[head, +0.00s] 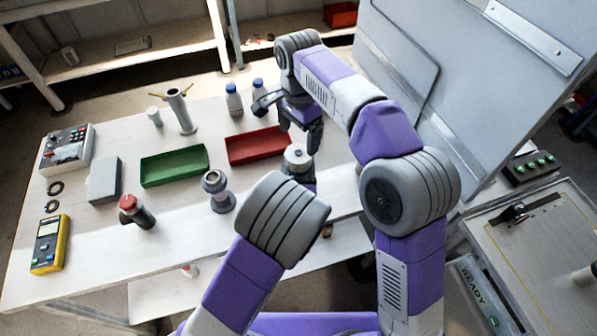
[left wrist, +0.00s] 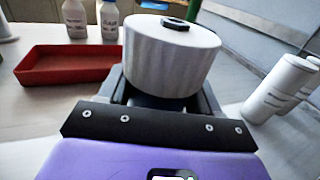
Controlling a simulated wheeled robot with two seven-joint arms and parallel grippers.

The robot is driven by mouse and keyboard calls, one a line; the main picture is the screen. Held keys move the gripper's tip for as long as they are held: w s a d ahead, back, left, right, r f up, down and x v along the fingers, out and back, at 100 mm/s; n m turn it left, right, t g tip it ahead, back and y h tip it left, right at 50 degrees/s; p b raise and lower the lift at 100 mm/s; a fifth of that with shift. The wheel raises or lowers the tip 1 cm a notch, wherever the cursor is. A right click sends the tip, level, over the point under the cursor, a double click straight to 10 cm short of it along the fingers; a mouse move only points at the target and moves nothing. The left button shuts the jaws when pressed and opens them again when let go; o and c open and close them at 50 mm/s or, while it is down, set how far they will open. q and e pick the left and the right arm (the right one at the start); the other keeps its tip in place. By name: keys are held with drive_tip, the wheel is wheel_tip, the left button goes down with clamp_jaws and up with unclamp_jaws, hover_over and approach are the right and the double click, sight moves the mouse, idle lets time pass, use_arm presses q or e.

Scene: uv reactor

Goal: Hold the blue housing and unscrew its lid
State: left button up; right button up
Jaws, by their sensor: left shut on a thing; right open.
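The white ribbed lid (left wrist: 172,55) has a small black nut-like piece on top. It sits on the blue housing (left wrist: 160,102), which looks dark and shows only as a narrow strip below it. My left gripper (left wrist: 165,92) is shut on the housing, one finger on each side, just under the lid. In the head view the lid (head: 297,158) shows beyond my left arm, which hides most of the housing and left gripper. My right gripper (head: 300,132) is open and points down just above the lid. I cannot tell whether its fingertips touch it.
A red tray (head: 255,147) and a green tray (head: 173,167) lie left of the lid. Two bottles (head: 234,101) stand behind. A grey fitting (head: 214,182) and a red-capped part (head: 128,203) stand nearer. A large grey panel (head: 465,60) rises at right.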

sight(298, 153)
use_arm(q)
clamp_jaws()
use_arm(e)
drive_tip(key=shift+a+f, duration=0.1)
drive_tip(key=shift+f, duration=0.3)
drive_tip(key=shift+s, duration=0.1)
drive_tip(key=shift+r, duration=0.35)
drive_tip(key=shift+f, duration=3.95)
